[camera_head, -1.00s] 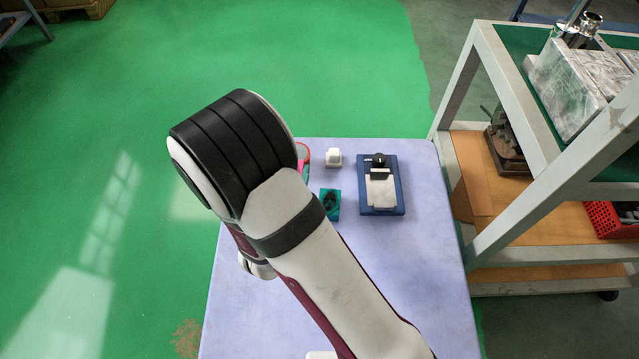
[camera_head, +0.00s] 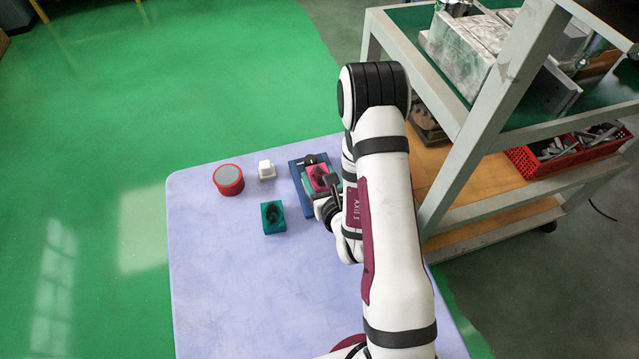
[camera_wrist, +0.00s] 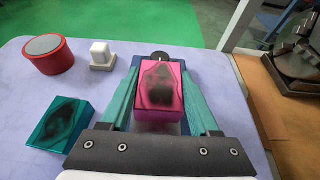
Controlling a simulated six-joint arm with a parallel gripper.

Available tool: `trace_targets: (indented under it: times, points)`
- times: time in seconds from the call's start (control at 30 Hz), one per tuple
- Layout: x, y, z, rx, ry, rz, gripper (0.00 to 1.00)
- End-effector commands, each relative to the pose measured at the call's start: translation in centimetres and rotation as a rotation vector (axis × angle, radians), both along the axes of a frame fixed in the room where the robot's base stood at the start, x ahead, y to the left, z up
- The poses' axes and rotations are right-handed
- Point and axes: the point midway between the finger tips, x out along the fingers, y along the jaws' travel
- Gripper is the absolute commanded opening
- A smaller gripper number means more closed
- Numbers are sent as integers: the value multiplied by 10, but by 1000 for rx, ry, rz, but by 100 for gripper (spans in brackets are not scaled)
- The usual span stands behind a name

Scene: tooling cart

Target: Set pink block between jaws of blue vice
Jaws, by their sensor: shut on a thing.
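The pink block (camera_head: 317,175) has a dark patch on its top and shows large in the wrist view (camera_wrist: 161,92). My gripper (camera_head: 321,183) is shut on it, with a teal finger along each side in the wrist view (camera_wrist: 160,85). The blue vice (camera_head: 297,180) lies flat on the table, its dark knob (camera_wrist: 160,56) at the far end. The block is over the vice bed, near the knob end. The block and fingers hide most of the bed and jaws, so I cannot tell whether the block touches the vice.
A teal block (camera_head: 272,217) with a dark patch, a red round container (camera_head: 228,180) and a small white piece (camera_head: 266,170) stand left of the vice on the pale table (camera_head: 230,290). A shelved cart (camera_head: 470,140) stands close on the right. The table's front left is clear.

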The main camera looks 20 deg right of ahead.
Motion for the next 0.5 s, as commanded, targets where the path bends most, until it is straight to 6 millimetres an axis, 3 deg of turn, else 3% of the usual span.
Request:
trace_targets:
  times: [0.13,0.47,0.5]
  points:
    - [0,0,-23,0,0,1,0]
    - [0,0,-27,0,0,0,0]
    - [0,0,-27,0,0,0,68]
